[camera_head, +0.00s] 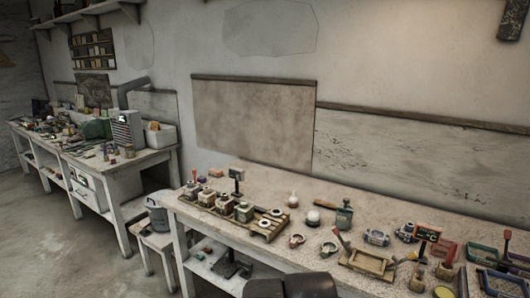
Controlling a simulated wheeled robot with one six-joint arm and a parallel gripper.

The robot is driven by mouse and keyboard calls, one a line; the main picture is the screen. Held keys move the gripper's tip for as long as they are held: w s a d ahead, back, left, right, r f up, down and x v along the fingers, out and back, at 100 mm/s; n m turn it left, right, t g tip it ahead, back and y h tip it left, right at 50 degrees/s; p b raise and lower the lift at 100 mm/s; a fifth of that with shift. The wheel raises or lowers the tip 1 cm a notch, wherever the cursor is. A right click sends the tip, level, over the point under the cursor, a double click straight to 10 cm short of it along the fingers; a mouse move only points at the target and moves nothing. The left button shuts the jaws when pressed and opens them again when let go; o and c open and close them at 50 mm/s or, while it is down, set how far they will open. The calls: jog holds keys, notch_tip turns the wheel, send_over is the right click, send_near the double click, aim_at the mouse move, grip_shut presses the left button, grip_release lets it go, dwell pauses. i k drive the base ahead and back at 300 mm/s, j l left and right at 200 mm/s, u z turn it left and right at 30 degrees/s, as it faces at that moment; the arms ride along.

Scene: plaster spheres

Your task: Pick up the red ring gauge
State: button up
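A small reddish ring (297,240), which looks like the red ring gauge, lies on the pale speckled top of the near workbench (350,216). It sits just right of a wooden rack. A similar greenish ring (328,248) lies a little to its right, apart from it. The rings are small here and their markings cannot be read. My gripper's fingers are not in view. Two dark rounded shapes at the bottom edge, below the bench front, may be part of my arm; I cannot tell.
A wooden tray (367,262) and several tools crowd the right. A stool with a bucket (157,217) stands left; another cluttered bench is further back.

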aim_at(294, 242)
jog(key=i+j+z, duration=0.3)
jog(key=i, duration=0.4)
jog(key=i+j+z, duration=0.25)
jog(key=i+j, duration=0.4)
